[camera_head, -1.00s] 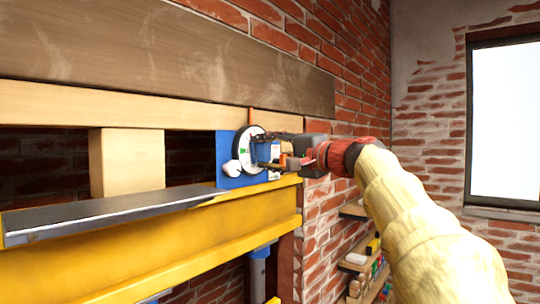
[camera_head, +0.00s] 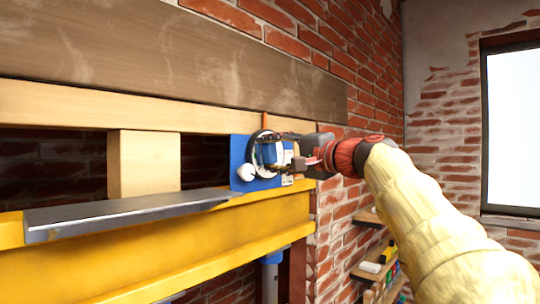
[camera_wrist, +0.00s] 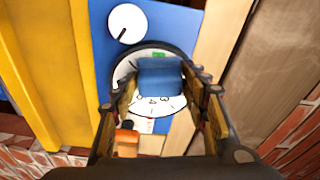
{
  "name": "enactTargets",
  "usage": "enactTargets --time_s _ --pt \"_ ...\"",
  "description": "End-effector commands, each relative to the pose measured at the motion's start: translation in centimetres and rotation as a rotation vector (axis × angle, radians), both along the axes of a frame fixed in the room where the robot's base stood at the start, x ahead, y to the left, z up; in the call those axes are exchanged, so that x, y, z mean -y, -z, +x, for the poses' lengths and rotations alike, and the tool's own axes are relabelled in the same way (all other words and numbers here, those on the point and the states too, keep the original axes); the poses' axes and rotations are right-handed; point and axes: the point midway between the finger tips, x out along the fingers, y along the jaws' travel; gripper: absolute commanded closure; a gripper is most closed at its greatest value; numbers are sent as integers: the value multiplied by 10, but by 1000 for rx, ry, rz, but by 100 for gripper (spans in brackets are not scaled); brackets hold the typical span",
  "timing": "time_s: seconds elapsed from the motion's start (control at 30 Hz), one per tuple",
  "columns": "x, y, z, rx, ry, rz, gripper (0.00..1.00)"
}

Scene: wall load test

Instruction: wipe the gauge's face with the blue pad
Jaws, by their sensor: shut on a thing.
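The gauge (camera_head: 254,150) has a round white face with a dark rim on a blue panel (camera_head: 237,180), with a white knob (camera_head: 246,172) beside it. In the wrist view the gauge face (camera_wrist: 125,70) is partly hidden. My gripper (camera_head: 284,152) is shut on the blue pad (camera_wrist: 160,77), which is between its fingertips. The pad is in front of the gauge's face and covers its middle and upper part in the wrist view. It looks close to the face, but I cannot tell whether it touches.
A yellow beam (camera_head: 150,243) with a grey metal plate (camera_head: 120,213) runs below the gauge. Wooden boards (camera_head: 150,50) run above it. A small orange-capped item (camera_wrist: 127,138) shows near the left finger. A shelf (camera_head: 371,266) with several items stands lower right.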

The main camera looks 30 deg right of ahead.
Motion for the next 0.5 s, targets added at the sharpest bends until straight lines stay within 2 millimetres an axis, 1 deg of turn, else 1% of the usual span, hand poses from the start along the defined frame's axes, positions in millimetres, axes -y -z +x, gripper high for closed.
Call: enactTargets --time_s 0.03,0.3,0.5 --pt "6 1 3 -2 2 2 75" --pt "26 1 8 -2 1 2 75" --pt "31 2 10 -2 0 2 75"
